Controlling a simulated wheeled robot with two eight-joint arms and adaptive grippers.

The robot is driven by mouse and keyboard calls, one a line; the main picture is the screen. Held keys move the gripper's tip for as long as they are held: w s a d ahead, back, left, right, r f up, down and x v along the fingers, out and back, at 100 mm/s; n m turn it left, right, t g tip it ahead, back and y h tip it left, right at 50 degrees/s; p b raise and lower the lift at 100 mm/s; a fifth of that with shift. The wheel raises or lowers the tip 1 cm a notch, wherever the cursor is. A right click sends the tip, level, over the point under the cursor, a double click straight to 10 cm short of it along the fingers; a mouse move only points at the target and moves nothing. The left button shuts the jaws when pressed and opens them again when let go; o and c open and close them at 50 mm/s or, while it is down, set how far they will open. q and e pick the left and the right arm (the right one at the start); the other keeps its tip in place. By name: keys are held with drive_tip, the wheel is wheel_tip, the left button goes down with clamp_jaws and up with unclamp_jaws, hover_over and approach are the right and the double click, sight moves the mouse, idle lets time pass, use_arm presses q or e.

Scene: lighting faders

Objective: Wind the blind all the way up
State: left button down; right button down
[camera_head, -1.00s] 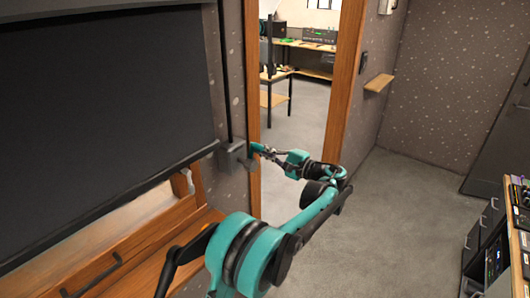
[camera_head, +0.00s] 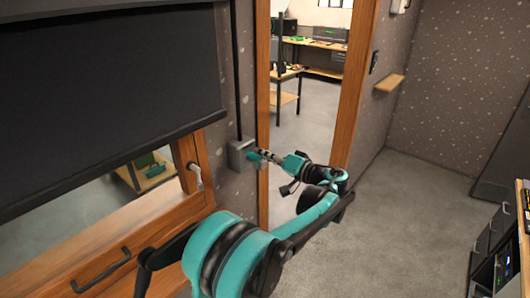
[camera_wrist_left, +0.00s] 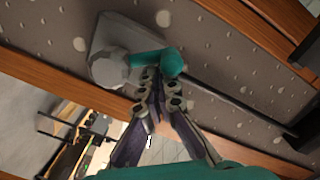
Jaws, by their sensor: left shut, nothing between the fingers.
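The dark blind (camera_head: 110,85) hangs over the window on the left in the head view, its bottom bar sloping across the upper part of the frame. Glass shows below it. The grey winder box (camera_head: 238,154) is on the wall right of the window. In the wrist view the grey winder (camera_wrist_left: 122,40) has a round hub and a teal crank handle (camera_wrist_left: 148,58). My left gripper (camera_head: 262,156) is at the winder. Its fingers (camera_wrist_left: 160,78) are shut with nothing between them, right against or just beside the teal crank; contact is unclear. My right gripper is not in view.
The wooden window frame (camera_head: 190,150) has a pale latch (camera_head: 195,172) and a dark handle (camera_head: 103,270) on the wood below. The door frame (camera_head: 352,85) stands just right of the winder. Open floor (camera_head: 415,220) lies to the right, with drawers (camera_head: 492,235) at the far right.

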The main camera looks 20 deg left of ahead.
sight(255, 164)
use_arm(q)
drive_tip(key=n, duration=0.1)
drive_tip(key=s+n, duration=0.1)
drive_tip(key=f+n, duration=0.1)
drive_tip(key=shift+s+a+n, duration=0.3)
drive_tip(key=shift+s+n, duration=0.05)
drive_tip(key=shift+n, duration=0.05)
drive_tip(key=n, duration=0.1)
drive_tip(key=n+b, duration=0.1)
drive_tip(key=s+f+n, duration=0.1)
drive_tip(key=shift+s+a, duration=0.1)
drive_tip(key=shift+a, duration=0.15)
wheel_tip(255, 164, down, 9)
drive_tip(key=w+n+t+b, duration=0.1)
drive_tip(key=n+b, duration=0.4)
drive_tip(key=n, duration=0.6)
drive_tip(key=shift+w+d+r+b, duration=0.15)
drive_tip(key=shift+w+d+b, duration=0.2)
drive_tip(key=shift+w+b, duration=0.05)
drive_tip(key=shift+w+d, duration=0.1)
drive_tip(key=shift+w, duration=0.1)
